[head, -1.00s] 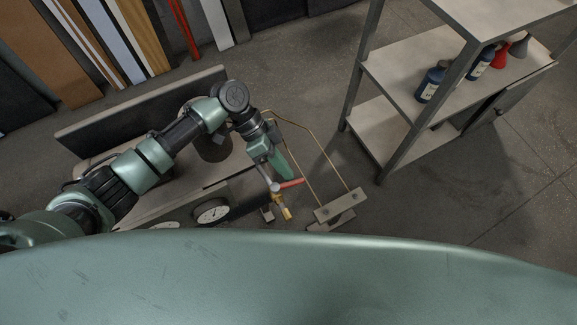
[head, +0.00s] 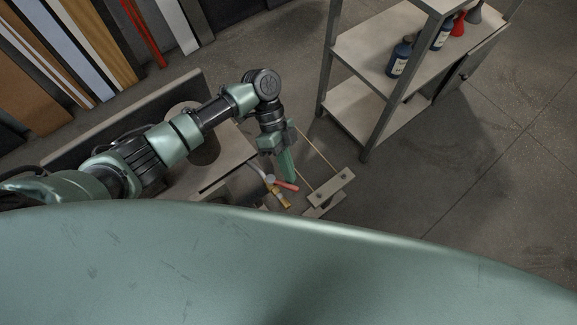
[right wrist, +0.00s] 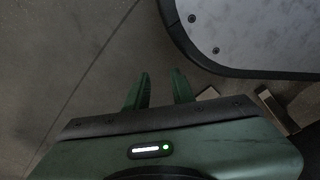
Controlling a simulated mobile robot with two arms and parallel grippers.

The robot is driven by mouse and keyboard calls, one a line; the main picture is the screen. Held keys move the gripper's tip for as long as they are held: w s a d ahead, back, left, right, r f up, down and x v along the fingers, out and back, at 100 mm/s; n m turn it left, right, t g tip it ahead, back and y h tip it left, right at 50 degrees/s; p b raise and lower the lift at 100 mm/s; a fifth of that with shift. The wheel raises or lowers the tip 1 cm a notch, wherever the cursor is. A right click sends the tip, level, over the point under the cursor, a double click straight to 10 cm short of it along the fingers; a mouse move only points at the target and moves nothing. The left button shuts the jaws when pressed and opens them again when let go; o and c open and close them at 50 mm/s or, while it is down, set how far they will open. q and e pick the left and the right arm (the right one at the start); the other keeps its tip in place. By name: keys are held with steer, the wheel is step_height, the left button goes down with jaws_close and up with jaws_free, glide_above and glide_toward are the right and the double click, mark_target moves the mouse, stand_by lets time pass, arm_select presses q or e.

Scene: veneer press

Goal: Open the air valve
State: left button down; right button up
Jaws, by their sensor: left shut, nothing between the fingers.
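The air valve has a red lever (head: 287,186) and a brass body (head: 279,197) at the front edge of the press, in the middle of the head view. The lever points right and slightly down, at a slant to the brass body. My left gripper (head: 289,180) is shut and empty, its fingers pointing down at the lever; they overlap it in the picture, and I cannot tell whether they touch. My right gripper (right wrist: 161,82) shows in the right wrist view, fingers apart with nothing between them, above bare floor.
A grey shelf unit (head: 377,118) with bottles (head: 399,57) stands at the upper right. Boards (head: 100,45) lean at the upper left. My green body covers the bottom. Floor between valve and shelf is clear.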

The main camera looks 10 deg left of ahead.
arm_select(q)
steer(key=shift+s+d+m+g+y, duration=0.25)
steer(key=shift+s+m+g+y, duration=0.25)
steer(key=shift+s+m, duration=0.45)
arm_select(e)
steer(key=shift+s+d+f, duration=0.1)
steer(key=shift+s+f, duration=0.1)
steer(key=shift+s, duration=0.3)
steer(key=shift+s+d+f, duration=0.1)
steer(key=shift+s+f, duration=0.1)
steer(key=shift+s, duration=0.25)
steer(key=shift+w, duration=0.1)
arm_select(q)
steer(key=shift+s, duration=0.1)
arm_select(e)
steer(key=shift+a, duration=0.1)
arm_select(q)
steer(key=v, duration=0.8)
steer(key=shift+p, duration=0.3)
arm_select(e)
steer(key=shift+s+f, duration=0.25)
steer(key=shift+s, duration=0.2)
arm_select(q)
steer(key=shift+d, duration=0.1)
arm_select(e)
steer(key=shift+w, duration=0.15)
